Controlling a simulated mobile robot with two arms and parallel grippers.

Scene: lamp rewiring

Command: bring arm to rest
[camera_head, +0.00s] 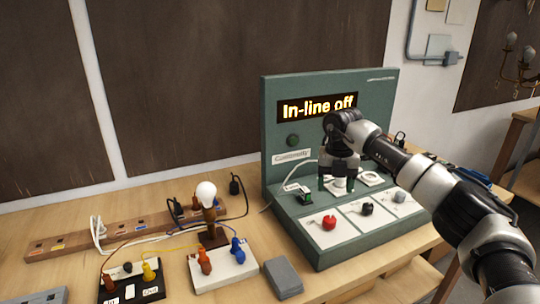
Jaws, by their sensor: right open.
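My right arm (430,180) comes in from the right and reaches across the green test panel. Its gripper (338,186) points down, open, over the panel's sloped deck, close to a round white fitting there. Whether the fingers touch the fitting I cannot tell. The panel's upright board (290,114) has a lit display (317,107) reading "In-line off". A red knob (329,223), a black knob (367,209) and a grey knob (399,197) sit on white plates in front of the gripper. My left gripper is not in view.
A lamp with a white bulb (206,192) stands left of the panel, behind a white block (224,270) with orange and blue plugs. A black block (131,289), a grey box (283,278) and a wooden socket strip (75,241) are also on the table. A chandelier hangs far right.

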